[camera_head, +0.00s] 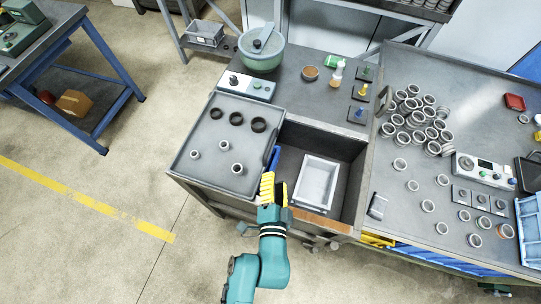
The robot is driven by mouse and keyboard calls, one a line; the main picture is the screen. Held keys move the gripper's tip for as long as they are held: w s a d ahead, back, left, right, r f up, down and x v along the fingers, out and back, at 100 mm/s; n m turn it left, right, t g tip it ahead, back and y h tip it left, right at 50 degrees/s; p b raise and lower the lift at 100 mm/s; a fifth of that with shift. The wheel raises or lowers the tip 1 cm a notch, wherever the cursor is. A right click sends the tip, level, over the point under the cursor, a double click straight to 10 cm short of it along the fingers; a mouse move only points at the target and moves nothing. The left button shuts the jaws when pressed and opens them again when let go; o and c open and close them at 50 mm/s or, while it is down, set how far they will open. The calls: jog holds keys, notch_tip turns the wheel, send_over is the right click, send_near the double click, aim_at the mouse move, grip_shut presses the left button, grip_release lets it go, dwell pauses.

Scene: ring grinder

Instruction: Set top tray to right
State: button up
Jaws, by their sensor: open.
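The top tray (205,150) is a flat grey tray with a low rim. It lies over the left part of the bench box and leaves the right part open. Three dark rings and three small pale cylindrical parts stand on it. A blue handle-like strip (273,158) is at its right edge. My gripper (274,184), with yellow fingers, is open and empty near the front of this blue strip. The fingers are close to it in the picture; I cannot tell whether they touch. The gripper hides part of the box's front edge.
The open box compartment (348,150) holds a pale rectangular bin (317,182). A green bowl-shaped machine (262,48) and a control box (247,86) stand behind the tray. The right bench (395,185) carries many metal rings. Open floor lies at front left.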

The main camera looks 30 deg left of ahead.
aim_at(271, 142)
jog(key=f+x, duration=0.1)
jog(key=x, duration=0.4)
jog(key=f+b+x, duration=0.1)
jog(key=x, duration=0.5)
jog(key=s+a+b+x, duration=0.1)
jog(key=x, duration=0.4)
jog(key=shift+w+a+f, duration=0.1)
jog(key=shift+a+f, duration=0.15)
jog(key=shift+f, duration=0.2)
grip_shut()
